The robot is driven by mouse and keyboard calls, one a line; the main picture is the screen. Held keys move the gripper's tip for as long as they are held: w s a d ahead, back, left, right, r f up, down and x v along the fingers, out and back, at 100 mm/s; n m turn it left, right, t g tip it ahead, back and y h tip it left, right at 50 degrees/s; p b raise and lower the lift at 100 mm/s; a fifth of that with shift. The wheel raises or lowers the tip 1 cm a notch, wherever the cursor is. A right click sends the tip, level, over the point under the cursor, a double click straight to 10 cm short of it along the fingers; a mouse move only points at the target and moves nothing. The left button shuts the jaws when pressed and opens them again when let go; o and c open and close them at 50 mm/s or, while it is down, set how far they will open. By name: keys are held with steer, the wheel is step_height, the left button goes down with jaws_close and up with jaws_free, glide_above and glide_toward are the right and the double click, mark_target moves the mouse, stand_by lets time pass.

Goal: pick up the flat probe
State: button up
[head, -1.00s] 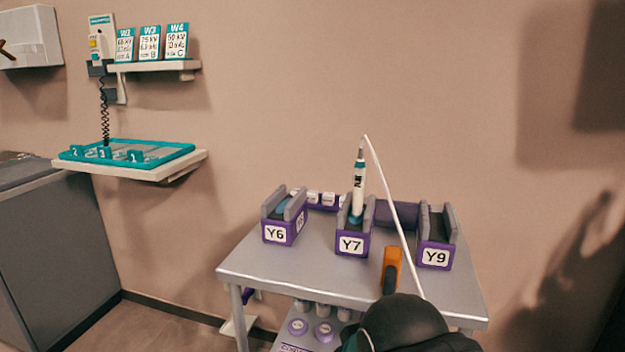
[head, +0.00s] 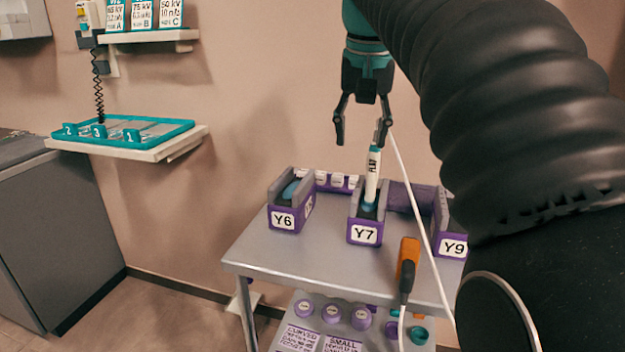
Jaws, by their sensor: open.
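The flat probe (head: 373,177) is white with a teal end and "FLAT" lettering. It stands upright in the purple and grey holder Y7 (head: 364,233), and a white cable runs from its top down to the right. My gripper (head: 361,140) is open and points down over the probe. Its fingers are at about the height of the probe's top, with the right finger overlapping the top in the picture. I cannot tell the exact depth between them.
Holder Y6 (head: 284,219) has a teal item in it. Holder Y9 (head: 453,246) is partly hidden by my arm. An orange and black handheld device (head: 408,262) is at the table's front edge. Purple-lidded jars (head: 332,311) stand on the lower shelf. A teal tray (head: 120,138) sits on a wall shelf.

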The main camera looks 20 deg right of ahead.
step_height(320, 180, up, 5)
steer(key=m+g, duration=0.1)
steer(key=m, duration=0.1)
glide_above(374, 162)
steer(key=f, duration=0.8)
steer(key=shift+w+d+f, duration=0.1)
steer(key=shift+w+f, duration=0.15)
steer(key=shift+w, duration=0.1)
steer(key=shift+w+d+f, duration=0.1)
steer(key=shift+w+f, duration=0.05)
steer(key=shift+f, duration=0.7)
steer(key=shift+w+d+f, duration=0.15)
steer(key=shift+w+f, duration=0.05)
steer(key=shift+f, duration=0.6)
steer(key=shift+w+d+f, duration=0.1)
steer(key=shift+w+f, duration=0.05)
steer(key=shift+f, duration=0.7)
jaws_close()
